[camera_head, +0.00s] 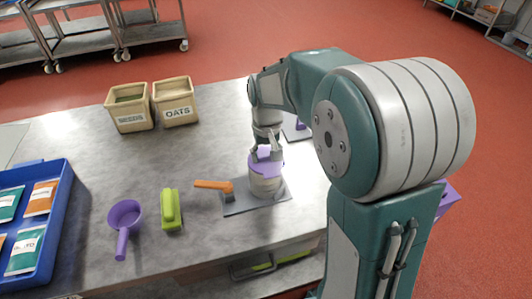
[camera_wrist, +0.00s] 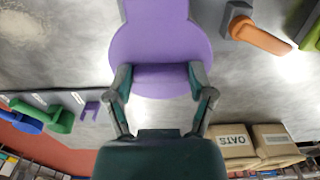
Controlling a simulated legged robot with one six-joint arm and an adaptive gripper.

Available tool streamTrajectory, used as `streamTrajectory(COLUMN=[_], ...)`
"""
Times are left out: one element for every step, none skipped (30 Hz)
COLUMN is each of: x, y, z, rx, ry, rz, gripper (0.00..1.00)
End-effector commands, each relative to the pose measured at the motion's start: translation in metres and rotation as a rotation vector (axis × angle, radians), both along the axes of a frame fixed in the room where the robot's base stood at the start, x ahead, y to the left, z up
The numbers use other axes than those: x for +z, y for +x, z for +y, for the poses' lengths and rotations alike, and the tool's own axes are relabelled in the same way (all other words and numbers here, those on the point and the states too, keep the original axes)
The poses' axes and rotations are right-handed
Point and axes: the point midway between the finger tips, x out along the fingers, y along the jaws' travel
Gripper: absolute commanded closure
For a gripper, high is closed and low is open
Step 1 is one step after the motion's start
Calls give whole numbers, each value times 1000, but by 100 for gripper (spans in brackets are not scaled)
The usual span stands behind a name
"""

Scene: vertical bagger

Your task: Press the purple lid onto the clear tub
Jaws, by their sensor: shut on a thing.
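The purple lid (camera_head: 262,168) is at the top of the clear tub (camera_head: 266,187), which has pale contents and stands on a grey plate (camera_head: 240,207). My gripper (camera_head: 267,154) is above the tub and shut on the lid's raised grip. In the wrist view, the purple lid (camera_wrist: 125,48) fills the space before my gripper (camera_wrist: 160,80), with a finger on each side of its grip bar. The lid hides the tub there. I cannot tell whether the lid's rim is fully seated or slightly above the tub.
An orange-handled clamp (camera_head: 213,186) is left of the tub on the plate. A green tool (camera_head: 171,209), a purple scoop (camera_head: 125,218) and a blue tray (camera_head: 61,202) with packets lie further left. Seeds (camera_head: 130,115) and oats (camera_head: 178,112) bins stand behind. The bench between is clear.

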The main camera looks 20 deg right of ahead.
Motion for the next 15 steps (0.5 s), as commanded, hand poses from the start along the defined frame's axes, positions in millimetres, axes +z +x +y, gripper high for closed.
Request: streamTrajectory(x=[-1, -1, -1, -2, -2, -2, -3, -3, -3, -4, -4, -5, -5, -5, -6], y=[0, 0, 0, 0, 0, 0, 0, 0, 0, 0, 0, 0, 0, 0, 0], z=[0, 0, 0, 0, 0, 0, 0, 0, 0, 0, 0, 0, 0, 0, 0], rx=[0, 0, 0, 0, 0, 0, 0, 0, 0, 0, 0, 0, 0, 0, 0], ry=[0, 0, 0, 0, 0, 0, 0, 0, 0, 0, 0, 0, 0, 0, 0], rz=[0, 0, 0, 0, 0, 0, 0, 0, 0, 0, 0, 0, 0, 0, 0], gripper=[62, 62, 62, 62, 62, 62, 62, 62, 62, 62, 62, 62, 62, 62, 62])
